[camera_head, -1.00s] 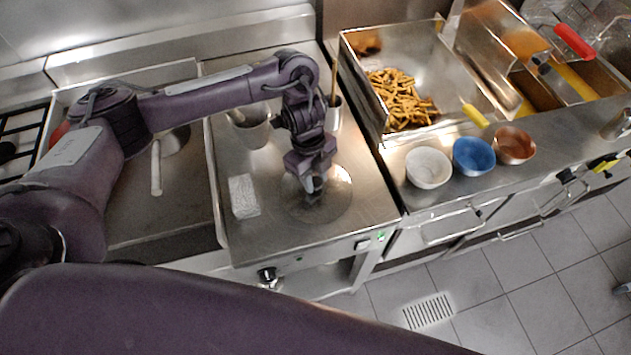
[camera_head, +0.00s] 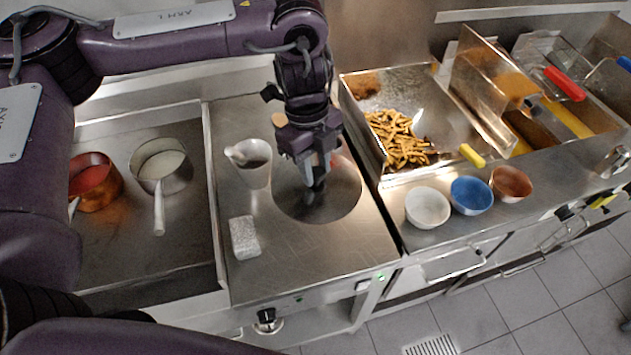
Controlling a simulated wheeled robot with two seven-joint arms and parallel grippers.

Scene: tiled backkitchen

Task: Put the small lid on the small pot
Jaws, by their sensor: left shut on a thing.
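My left gripper (camera_head: 316,193) points down over the middle counter. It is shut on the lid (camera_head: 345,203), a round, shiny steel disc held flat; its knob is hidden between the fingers. The lid appears raised above the counter. Two pots stand to the left on the sunken steel surface: a steel pot (camera_head: 163,168) with pale contents and a handle toward me, and a copper pot (camera_head: 93,183) with red contents, partly hidden by my arm. I cannot tell for certain which is the small pot. My right gripper is not in view.
White (camera_head: 427,208), blue (camera_head: 471,195) and copper (camera_head: 511,183) bowls stand right, before a tray of fries (camera_head: 402,142). A raised rim (camera_head: 212,190) borders the pot area.

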